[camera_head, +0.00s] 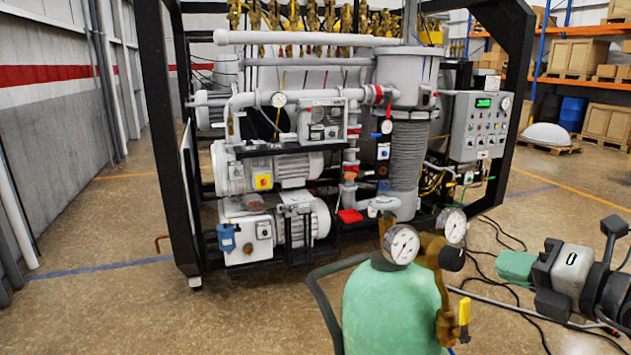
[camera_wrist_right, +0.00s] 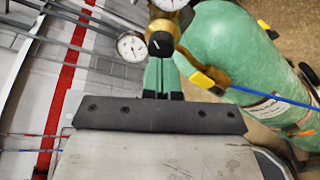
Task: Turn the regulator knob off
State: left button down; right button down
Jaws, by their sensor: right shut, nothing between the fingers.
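The regulator is a brass body with two round white gauges on top of a green gas cylinder (camera_head: 385,312). Its black knob (camera_head: 452,258) faces right, towards my right gripper. In the right wrist view the knob (camera_wrist_right: 160,44) lies just beyond the fingertips. My right gripper (camera_head: 503,264) has green fingers and is shut and empty, to the right of the knob with a visible gap. The closed fingers also show in the right wrist view (camera_wrist_right: 163,68). My left gripper is not in view.
A yellow valve handle (camera_head: 464,310) sticks out low on the regulator's right side. The furnace frame (camera_head: 160,130) with pumps and a control panel (camera_head: 478,125) stands behind. Cables lie on the floor at right.

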aim_at(452, 259)
jog(key=shift+h, duration=0.5)
jog(key=p+x, duration=0.1)
jog(key=x, duration=0.1)
jog(key=p+x, duration=0.1)
jog(key=d+p+x, duration=0.1)
jog(key=x, duration=0.1)
jog(key=shift+w+a, duration=0.1)
jog(key=shift+w, duration=0.5)
jog(key=shift+f, duration=0.1)
jog(key=shift+a+r, duration=0.15)
jog(key=shift+r, duration=0.15)
jog(key=shift+a+r+b, duration=0.3)
jog(key=shift+r+b, duration=0.15)
jog(key=shift+b, duration=0.05)
